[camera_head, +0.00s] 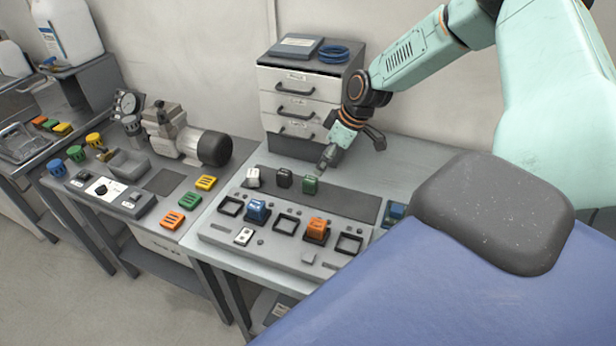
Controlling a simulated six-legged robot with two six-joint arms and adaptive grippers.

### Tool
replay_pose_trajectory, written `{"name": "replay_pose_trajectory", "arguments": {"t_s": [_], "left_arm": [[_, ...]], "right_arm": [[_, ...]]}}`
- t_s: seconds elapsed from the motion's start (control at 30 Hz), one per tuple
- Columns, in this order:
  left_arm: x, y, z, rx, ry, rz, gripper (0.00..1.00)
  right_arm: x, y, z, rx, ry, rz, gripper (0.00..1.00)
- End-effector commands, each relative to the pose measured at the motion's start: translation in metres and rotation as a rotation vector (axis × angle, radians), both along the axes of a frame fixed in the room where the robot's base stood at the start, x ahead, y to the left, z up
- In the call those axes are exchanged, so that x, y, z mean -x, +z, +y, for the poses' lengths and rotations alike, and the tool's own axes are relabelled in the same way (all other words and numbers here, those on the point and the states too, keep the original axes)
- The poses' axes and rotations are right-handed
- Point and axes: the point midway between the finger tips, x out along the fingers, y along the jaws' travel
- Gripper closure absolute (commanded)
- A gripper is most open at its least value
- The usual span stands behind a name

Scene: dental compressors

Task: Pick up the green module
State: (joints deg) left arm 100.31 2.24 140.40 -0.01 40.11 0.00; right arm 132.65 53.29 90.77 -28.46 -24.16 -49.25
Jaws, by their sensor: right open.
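The green module (310,185) stands on the dark strip at the back of the right-hand bench, at the right end of a short row. A black module (284,177) and a white module (253,177) stand to its left. My right gripper (350,155) is open, above and slightly to the right of the green module, and appears apart from it. A grey panel (262,254) in front has square sockets; a blue module (257,211) and an orange module (316,230) sit in two of them. My left gripper is not in view.
A drawer cabinet (284,103) with a blue cable coil (333,53) on top stands behind. A compressor (185,140) and green, yellow and orange blocks (190,200) are on the left bench. A dark rounded pad (495,210) over a blue surface covers the right foreground.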

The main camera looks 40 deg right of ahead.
Motion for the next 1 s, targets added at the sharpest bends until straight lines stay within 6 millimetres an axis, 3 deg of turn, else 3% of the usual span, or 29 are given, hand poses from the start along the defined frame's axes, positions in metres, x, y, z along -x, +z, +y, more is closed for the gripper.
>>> {"name": "replay_pose_trajectory", "arguments": {"t_s": [0.1, 0.37, 0.63, 1.0], "left_arm": [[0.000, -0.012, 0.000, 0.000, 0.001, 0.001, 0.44], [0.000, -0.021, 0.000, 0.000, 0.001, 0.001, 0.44], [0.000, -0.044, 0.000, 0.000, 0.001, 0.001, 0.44], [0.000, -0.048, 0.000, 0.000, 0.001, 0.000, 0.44]], "right_arm": [[-0.001, -0.014, 0.003, 0.000, 0.002, 0.002, 0.45], [-0.004, -0.027, 0.006, 0.000, 0.000, 0.001, 0.45], [-0.015, -0.062, 0.018, 0.002, 0.002, 0.001, 0.45], [-0.022, -0.068, 0.020, 0.000, 0.000, -0.001, 0.45]]}}
